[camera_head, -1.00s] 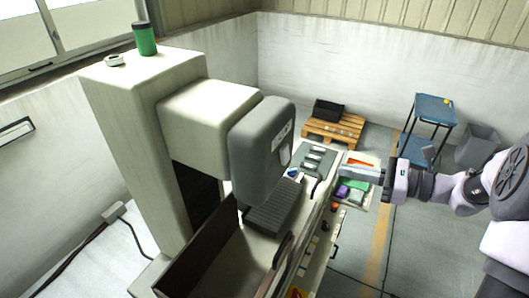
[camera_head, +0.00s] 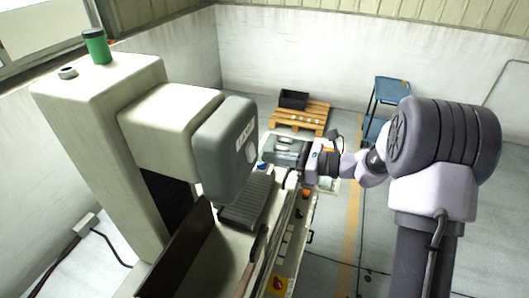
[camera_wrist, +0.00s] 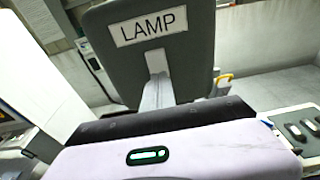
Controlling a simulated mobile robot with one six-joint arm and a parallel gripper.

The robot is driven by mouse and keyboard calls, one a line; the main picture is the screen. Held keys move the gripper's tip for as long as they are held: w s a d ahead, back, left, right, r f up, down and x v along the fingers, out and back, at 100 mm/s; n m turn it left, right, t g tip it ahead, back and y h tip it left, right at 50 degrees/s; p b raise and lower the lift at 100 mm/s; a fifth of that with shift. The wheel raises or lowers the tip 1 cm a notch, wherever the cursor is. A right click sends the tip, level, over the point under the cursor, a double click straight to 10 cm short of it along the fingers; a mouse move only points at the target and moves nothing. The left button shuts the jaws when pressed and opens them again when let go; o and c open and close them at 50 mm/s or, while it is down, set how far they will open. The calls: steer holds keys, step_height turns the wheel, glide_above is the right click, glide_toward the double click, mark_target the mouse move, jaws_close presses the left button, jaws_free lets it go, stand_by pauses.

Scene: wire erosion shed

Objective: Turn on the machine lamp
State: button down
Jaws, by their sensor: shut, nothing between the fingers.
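The machine's grey head (camera_head: 222,150) bears a white label (camera_head: 245,136) on its front face. In the wrist view the label (camera_wrist: 150,26) reads LAMP. A pale patch (camera_head: 251,149) shows just below the label in the head view; I cannot tell whether it is the lamp's switch. My gripper (camera_head: 285,155) is to the right of the grey head and lower than the label. In the wrist view its fingers (camera_wrist: 157,62) are shut and empty, pointing at the face below LAMP. They cover part of that face, and contact cannot be told.
A dark ribbed table (camera_head: 246,203) lies below the head, and a brown panel (camera_head: 180,255) stands at the front. A green can (camera_head: 96,47) is on the machine's top.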

mark_target(251, 152)
steer(key=shift+x, duration=1.2)
